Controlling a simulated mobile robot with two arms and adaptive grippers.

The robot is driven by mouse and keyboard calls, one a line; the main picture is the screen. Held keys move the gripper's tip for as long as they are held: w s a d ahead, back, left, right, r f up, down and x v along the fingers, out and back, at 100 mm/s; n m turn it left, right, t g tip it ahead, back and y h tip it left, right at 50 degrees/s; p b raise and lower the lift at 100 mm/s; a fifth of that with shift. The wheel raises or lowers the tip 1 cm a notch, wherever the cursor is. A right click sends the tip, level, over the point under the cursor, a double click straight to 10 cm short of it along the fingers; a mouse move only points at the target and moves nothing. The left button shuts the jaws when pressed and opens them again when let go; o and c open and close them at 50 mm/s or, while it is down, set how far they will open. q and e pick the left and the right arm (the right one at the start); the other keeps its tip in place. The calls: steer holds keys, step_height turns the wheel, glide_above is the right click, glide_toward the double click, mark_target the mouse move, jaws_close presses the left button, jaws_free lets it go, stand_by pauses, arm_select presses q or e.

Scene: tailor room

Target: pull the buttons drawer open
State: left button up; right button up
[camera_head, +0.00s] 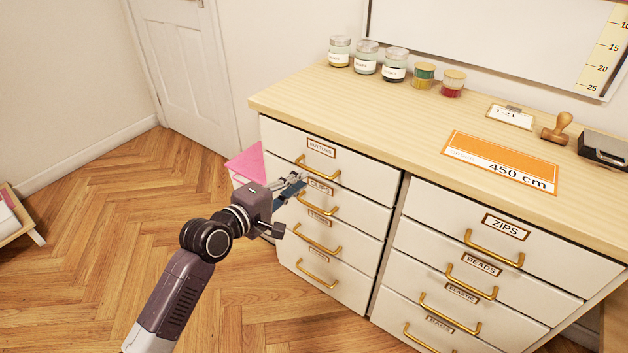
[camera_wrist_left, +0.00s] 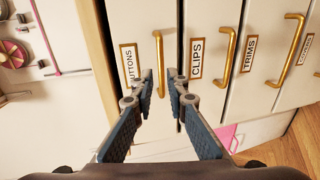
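The buttons drawer (camera_head: 281,148) is the top drawer of the left column in the head view, and its front looks flush with the drawers below. Its brass handle (camera_head: 318,171) is a horizontal bar under the label. My left gripper (camera_head: 299,179) is just in front of this drawer, close to the handle's left end. In the left wrist view, turned sideways, the gripper (camera_wrist_left: 160,76) is open, with one fingertip on each side of the buttons handle (camera_wrist_left: 160,50). Whether the fingers touch the handle cannot be told. My right gripper is not in view.
The clips drawer handle (camera_head: 317,208) is close below. The zips drawer (camera_head: 440,222) tops the right column. Jars (camera_head: 366,60), spools (camera_head: 424,77), an orange card (camera_head: 500,158) and a stamp (camera_head: 557,130) stand or lie on the countertop. The floor (camera_head: 80,260) at left is clear.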

mark_target(313, 170)
arm_select(q)
steer(key=b+x, duration=0.1)
steer(key=x, duration=0.5)
steer(key=shift+w+f, duration=0.15)
steer(key=shift+w+d+f, duration=0.1)
steer(key=shift+w+d, duration=0.1)
steer(key=shift+w, duration=0.25)
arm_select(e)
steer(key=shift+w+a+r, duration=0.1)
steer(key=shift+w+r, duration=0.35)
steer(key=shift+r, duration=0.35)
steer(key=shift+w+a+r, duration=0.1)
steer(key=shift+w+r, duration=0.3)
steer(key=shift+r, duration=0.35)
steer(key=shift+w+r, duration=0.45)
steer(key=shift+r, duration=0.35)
arm_select(q)
jaws_close()
steer(key=shift+a, duration=0.1)
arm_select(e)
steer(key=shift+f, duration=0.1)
